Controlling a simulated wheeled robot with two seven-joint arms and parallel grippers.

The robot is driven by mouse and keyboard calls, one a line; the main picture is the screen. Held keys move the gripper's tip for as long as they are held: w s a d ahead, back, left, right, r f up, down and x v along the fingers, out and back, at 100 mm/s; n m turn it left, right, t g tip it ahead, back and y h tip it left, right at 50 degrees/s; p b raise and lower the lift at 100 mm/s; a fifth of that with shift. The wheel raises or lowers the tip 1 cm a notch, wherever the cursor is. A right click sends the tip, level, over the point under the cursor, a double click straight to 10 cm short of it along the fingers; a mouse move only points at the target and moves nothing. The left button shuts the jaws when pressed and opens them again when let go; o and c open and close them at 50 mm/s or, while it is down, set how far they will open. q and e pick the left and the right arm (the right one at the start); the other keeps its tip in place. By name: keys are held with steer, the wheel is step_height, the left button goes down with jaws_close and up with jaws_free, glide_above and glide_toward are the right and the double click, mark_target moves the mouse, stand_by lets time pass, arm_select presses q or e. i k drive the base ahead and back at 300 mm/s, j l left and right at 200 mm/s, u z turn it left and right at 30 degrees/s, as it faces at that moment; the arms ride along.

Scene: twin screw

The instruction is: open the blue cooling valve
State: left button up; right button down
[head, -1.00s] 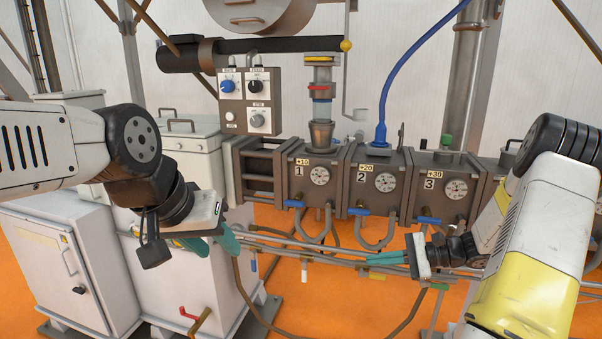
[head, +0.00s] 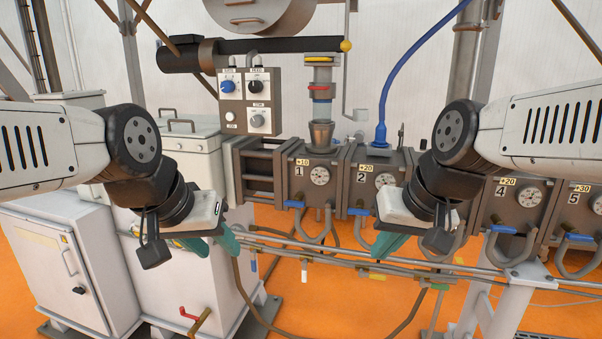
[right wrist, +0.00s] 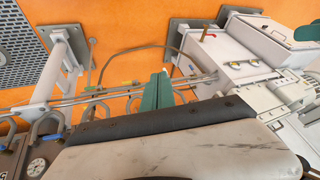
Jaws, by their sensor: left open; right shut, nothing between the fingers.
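Several blue valve handles sit below the numbered barrel sections in the head view: one under section 1 (head: 294,204), one under section 2 (head: 357,211), one under section 4 (head: 503,229) and one under section 5 (head: 579,237). A small blue handle (head: 253,263) hangs upright on the pipes at the left. I cannot tell which is the cooling valve. My left gripper (head: 214,246) is open and empty beside the white cabinet, left of the handles. My right gripper (head: 392,246) is shut and empty, in front of section 3, hiding its handle. Its green fingers show in the right wrist view (right wrist: 157,92).
A control box with a blue knob (head: 228,87) stands above section 1. Horizontal pipes (head: 330,262) run below the barrel. A red-handled tap (head: 190,315) sticks out low at the left. A white support leg (head: 483,308) stands at the lower right.

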mark_target(252, 253)
steer(key=j+z, duration=0.1)
steer(key=z, duration=0.3)
steer(key=j+z, duration=0.1)
steer(key=z, duration=0.25)
steer(key=j+z, duration=0.15)
steer(key=z, duration=0.25)
steer(key=j+z, duration=0.15)
steer(key=z, duration=0.25)
steer(key=k+j+z, duration=0.2)
steer(key=j, duration=0.25)
steer(key=j+z, duration=0.2)
steer(key=j, duration=0.2)
steer(key=k+j+z, duration=0.2)
steer(key=j, duration=0.2)
steer(key=k+j+z, duration=0.15)
steer(key=j, duration=0.25)
steer(key=k+j+z, duration=0.2)
steer(key=j, duration=0.15)
steer(key=k+j, duration=0.1)
steer(key=j, duration=0.3)
steer(key=k+j, duration=0.15)
steer(key=j, duration=0.2)
steer(key=k+j, duration=0.1)
steer(key=j, duration=0.3)
steer(key=i+j, duration=0.15)
steer(key=j, duration=0.15)
